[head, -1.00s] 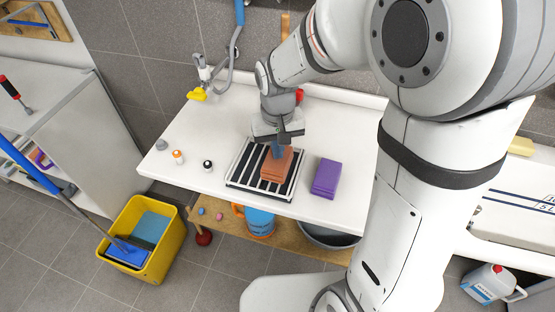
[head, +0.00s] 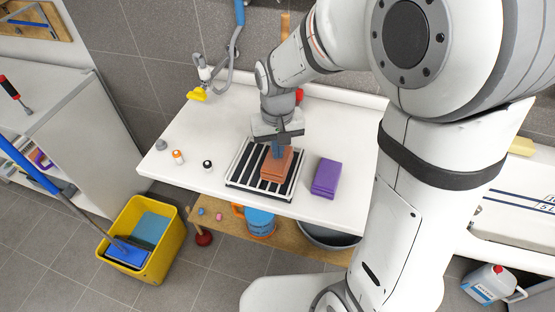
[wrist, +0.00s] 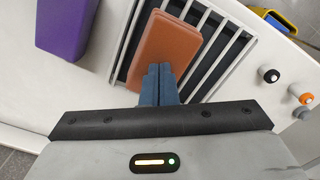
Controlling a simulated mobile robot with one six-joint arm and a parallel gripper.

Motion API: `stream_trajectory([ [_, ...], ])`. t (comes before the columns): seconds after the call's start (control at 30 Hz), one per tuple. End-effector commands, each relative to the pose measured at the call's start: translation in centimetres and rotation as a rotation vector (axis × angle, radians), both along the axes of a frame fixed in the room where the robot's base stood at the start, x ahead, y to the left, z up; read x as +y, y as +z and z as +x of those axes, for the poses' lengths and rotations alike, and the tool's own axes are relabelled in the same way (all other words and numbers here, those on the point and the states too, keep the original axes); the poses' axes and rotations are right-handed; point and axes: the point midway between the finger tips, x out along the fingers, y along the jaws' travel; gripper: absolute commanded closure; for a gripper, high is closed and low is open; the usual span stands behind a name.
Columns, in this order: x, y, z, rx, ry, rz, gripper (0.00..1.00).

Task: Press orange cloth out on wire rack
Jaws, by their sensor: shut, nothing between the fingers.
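The orange cloth (head: 276,166) is a folded block lying on the wire rack (head: 240,181), which has white bars over a dark tray on the white table. It also shows in the wrist view (wrist: 166,50), with the rack bars (wrist: 216,72) beside it. My gripper (head: 277,152) points down at the cloth's far edge. In the wrist view its blue-grey fingers (wrist: 158,72) are shut together with nothing between them. The tips overlap the cloth's edge; I cannot tell whether they touch it.
A purple folded cloth (head: 325,178) lies right of the rack. Small bottles with orange (head: 178,157) and black (head: 207,165) caps stand to the left. The table between these is clear.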

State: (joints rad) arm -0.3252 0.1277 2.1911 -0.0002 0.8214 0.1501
Motion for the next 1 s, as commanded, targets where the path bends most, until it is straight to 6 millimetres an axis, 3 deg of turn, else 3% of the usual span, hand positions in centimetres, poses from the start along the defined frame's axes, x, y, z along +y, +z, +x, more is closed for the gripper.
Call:
stream_trajectory([
  [0.47, 0.0, 0.1, -0.1, 0.003, 0.000, -0.002, 1.00],
  [1.0, 0.0, 1.7, 0.0, 0.001, 0.000, 0.000, 1.00],
])
